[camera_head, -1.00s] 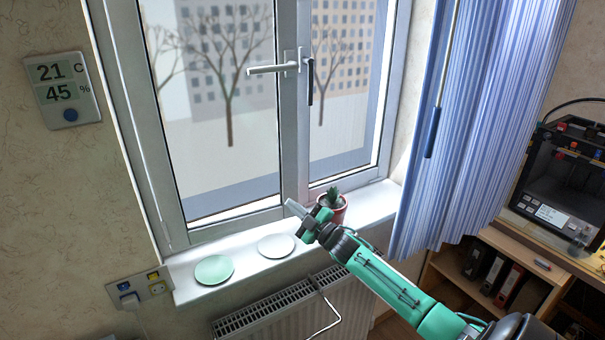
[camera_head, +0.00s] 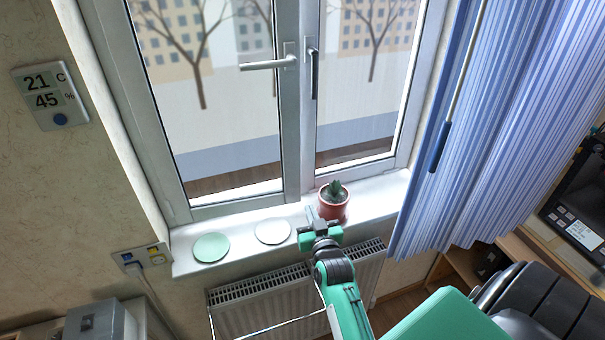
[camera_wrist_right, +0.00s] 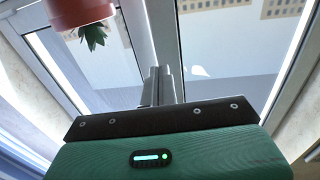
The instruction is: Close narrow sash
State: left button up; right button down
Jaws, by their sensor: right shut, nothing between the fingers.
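The narrow sash (camera_head: 358,100) is the right-hand part of the white window in the head view. Its dark handle (camera_head: 314,75) hangs vertical beside the middle post. I cannot tell whether the sash is flush with its frame. The wide sash (camera_head: 215,110) is to its left, with a lever handle (camera_head: 268,63) lying horizontal. My right gripper (camera_head: 315,217) is shut and empty, low over the sill's front edge, left of and close to the potted plant. Its fingers (camera_wrist_right: 162,85) point at the window in the right wrist view. My left gripper is not in view.
The red plant pot (camera_head: 333,208) stands on the sill under the narrow sash and hangs close in the wrist view (camera_wrist_right: 80,12). A green disc (camera_head: 211,247) and a white disc (camera_head: 272,232) lie on the sill. A radiator (camera_head: 260,300) is below; a blue curtain (camera_head: 490,130) hangs right.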

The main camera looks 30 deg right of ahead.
aim_at(295, 175)
jog(key=b+x, duration=0.6)
jog(key=x, duration=0.6)
jog(key=shift+w+f, duration=0.1)
jog(key=shift+w, duration=0.25)
jog(key=shift+w+d, duration=0.2)
jog(key=shift+w, duration=0.35)
